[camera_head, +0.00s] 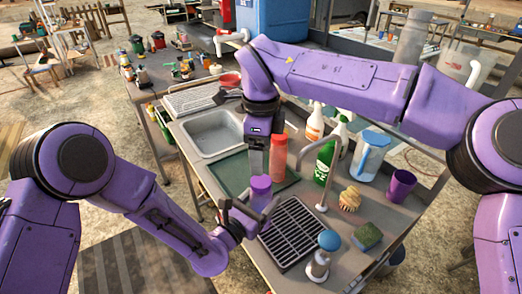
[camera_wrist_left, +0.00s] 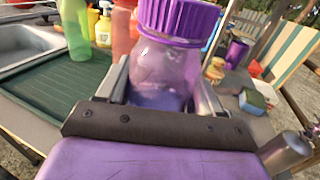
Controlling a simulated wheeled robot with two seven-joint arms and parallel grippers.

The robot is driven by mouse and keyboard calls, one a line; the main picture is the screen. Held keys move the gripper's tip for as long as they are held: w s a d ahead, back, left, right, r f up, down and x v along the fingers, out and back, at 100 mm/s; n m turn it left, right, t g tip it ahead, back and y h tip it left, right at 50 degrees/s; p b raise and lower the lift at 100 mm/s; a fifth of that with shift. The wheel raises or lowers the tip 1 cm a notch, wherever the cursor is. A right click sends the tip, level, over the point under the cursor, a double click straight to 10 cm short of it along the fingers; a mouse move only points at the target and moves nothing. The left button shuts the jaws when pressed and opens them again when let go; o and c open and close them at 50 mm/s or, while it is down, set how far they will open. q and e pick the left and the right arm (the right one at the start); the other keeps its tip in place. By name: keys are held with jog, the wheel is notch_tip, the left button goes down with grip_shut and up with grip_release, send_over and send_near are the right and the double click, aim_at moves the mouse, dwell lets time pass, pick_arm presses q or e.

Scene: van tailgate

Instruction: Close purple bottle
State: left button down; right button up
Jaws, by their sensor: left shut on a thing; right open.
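The purple bottle (camera_head: 262,200) stands upright at the near edge of the counter, beside the black drying rack. Its ridged purple cap (camera_wrist_left: 178,18) sits on the mouth, with its top cut off in the left wrist view; I cannot tell how tight it is. The clear body (camera_wrist_left: 160,75) holds purple liquid. My left gripper (camera_head: 248,216) is shut around the body, with a finger on either side. My right gripper (camera_head: 258,168) points down just above and behind the cap in the head view. It is open; its fingertips are hard to make out.
A red bottle (camera_head: 278,158) stands close beside my right gripper. A green bottle (camera_head: 325,163), a tall tap (camera_head: 322,190), a brush (camera_head: 349,198), a sponge (camera_head: 367,236) and a purple cup (camera_head: 402,185) are to the right. The sink (camera_head: 212,132) lies behind left.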

aim_at(261, 181)
notch_tip(261, 181, down, 8)
dwell(0.5)
jog(key=shift+c, duration=0.3)
jog(key=c, duration=1)
jog(key=m, duration=0.4)
jog(key=shift+m, duration=0.4)
jog(key=shift+c, duration=0.2)
jog(key=m, duration=0.3)
jog(key=shift+m, duration=0.4)
jog(key=o, duration=1.2)
jog(key=shift+c, duration=0.2)
